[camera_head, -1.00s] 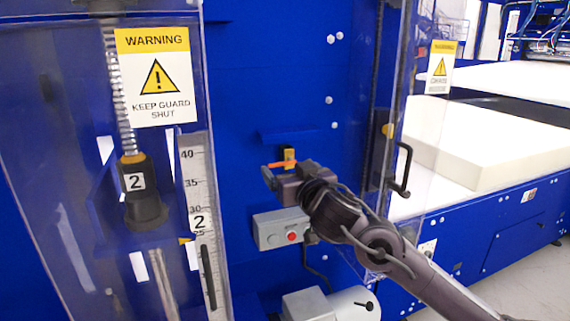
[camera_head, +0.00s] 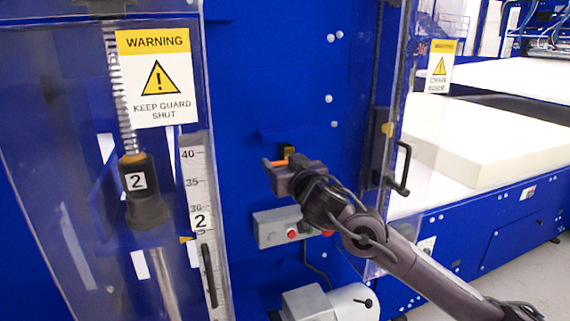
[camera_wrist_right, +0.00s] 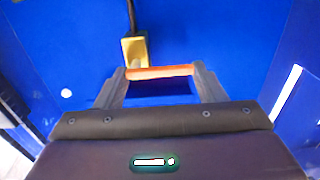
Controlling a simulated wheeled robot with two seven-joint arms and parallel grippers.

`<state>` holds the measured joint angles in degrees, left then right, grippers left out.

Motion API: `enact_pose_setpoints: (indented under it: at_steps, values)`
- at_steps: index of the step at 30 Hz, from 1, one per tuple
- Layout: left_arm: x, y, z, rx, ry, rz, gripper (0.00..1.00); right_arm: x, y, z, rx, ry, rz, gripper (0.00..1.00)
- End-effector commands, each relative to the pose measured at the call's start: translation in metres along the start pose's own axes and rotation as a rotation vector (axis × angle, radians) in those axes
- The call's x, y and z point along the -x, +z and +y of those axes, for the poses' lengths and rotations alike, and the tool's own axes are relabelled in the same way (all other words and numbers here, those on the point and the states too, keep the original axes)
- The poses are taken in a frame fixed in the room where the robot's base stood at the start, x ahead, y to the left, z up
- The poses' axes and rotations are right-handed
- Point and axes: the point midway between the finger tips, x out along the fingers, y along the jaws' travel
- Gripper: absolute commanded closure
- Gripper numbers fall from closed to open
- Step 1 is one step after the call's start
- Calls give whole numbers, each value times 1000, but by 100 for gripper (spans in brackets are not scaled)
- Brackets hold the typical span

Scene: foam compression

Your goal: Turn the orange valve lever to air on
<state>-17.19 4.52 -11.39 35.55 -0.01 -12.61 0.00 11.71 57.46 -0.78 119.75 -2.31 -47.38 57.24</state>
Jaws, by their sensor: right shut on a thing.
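The orange valve lever (camera_head: 275,162) is on the blue machine panel, partly hidden by my right gripper in the head view. In the right wrist view the lever (camera_wrist_right: 160,71) lies roughly level between the two fingertips. Its brass-coloured valve body (camera_wrist_right: 134,48) is just above its left end, with a dark pipe rising from it. The valve body also shows in the head view (camera_head: 288,151). My right gripper (camera_head: 273,171) is shut on the lever, one finger at each end. My left gripper is not in view.
A grey box with a red button (camera_head: 282,228) is just below my right gripper. Clear guards with warning signs stand left (camera_head: 158,78) and right (camera_head: 440,66). The right guard's black handle (camera_head: 402,168) is near my right arm. A white foam block (camera_head: 490,150) lies at right.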

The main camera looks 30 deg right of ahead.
Motion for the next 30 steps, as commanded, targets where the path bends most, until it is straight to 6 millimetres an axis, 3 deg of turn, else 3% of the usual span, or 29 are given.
enact_pose_setpoints:
  at_steps: [14,30]
  values:
    - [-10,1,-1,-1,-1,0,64,0,6,0,145,0,0,59]
    - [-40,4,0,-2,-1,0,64,0,20,3,643,1,0,59]
